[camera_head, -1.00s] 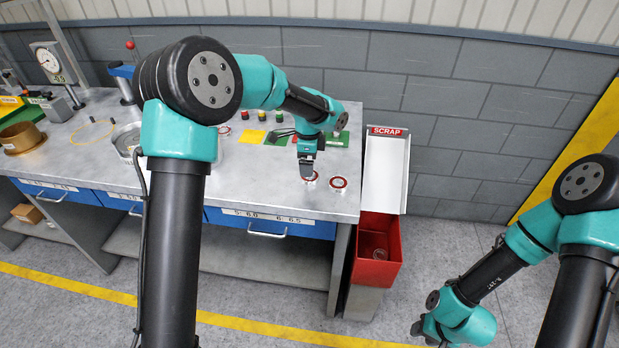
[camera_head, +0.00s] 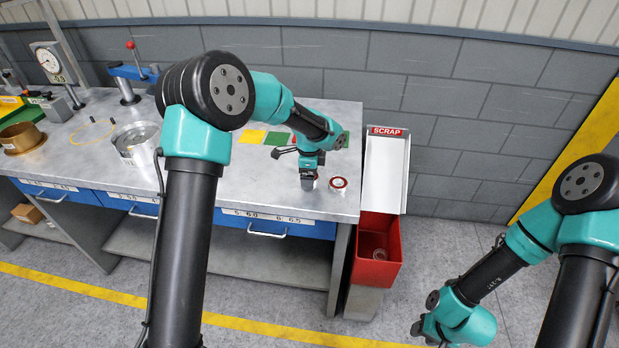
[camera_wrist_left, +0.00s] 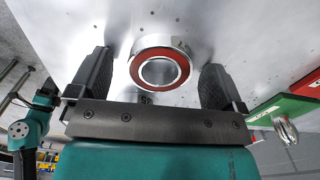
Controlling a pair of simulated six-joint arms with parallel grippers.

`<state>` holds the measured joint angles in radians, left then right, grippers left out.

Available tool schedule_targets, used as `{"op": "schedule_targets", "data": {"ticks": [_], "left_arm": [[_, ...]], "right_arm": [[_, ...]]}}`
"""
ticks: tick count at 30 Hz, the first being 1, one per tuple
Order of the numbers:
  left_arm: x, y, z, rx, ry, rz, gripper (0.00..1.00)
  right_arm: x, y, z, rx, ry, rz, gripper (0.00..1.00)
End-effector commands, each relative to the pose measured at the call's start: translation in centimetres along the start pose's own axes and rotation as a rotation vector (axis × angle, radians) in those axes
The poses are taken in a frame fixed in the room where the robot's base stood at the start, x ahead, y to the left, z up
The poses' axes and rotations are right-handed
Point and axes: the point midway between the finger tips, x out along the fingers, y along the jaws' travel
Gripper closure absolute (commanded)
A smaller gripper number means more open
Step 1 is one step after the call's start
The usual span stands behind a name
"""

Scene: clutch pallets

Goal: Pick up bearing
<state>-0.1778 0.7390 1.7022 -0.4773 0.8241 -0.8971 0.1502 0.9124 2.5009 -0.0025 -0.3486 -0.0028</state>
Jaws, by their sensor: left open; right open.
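A bearing with a red ring and a bright metal rim (camera_wrist_left: 137,70) shows in the left wrist view, on the bench surface between the two fingers of my left gripper (camera_wrist_left: 153,82). The fingers stand apart on either side of it, with visible gaps.
A white scrap chute (camera_head: 386,170) leads to a red bin (camera_head: 377,262) at the bench's right end. Coloured cards (camera_head: 279,138) lie behind the left gripper. A metal pan (camera_head: 137,140) and a brass ring (camera_head: 22,140) stand on the left of the metal bench (camera_head: 235,185).

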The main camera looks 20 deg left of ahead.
Motion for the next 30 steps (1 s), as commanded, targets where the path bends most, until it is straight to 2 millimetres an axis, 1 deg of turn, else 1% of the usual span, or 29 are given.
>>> {"op": "schedule_targets", "data": {"ticks": [13, 30], "left_arm": [[0.00, 0.00, -0.01, 0.001, 0.000, 0.000, 0.04], [0.00, 0.01, -0.01, 0.001, 0.000, 0.000, 0.59]], "right_arm": [[0.00, 0.00, 0.00, 0.000, 0.000, 0.000, 0.57], [0.00, 0.00, 0.00, 0.000, 0.000, 0.000, 0.57]]}}
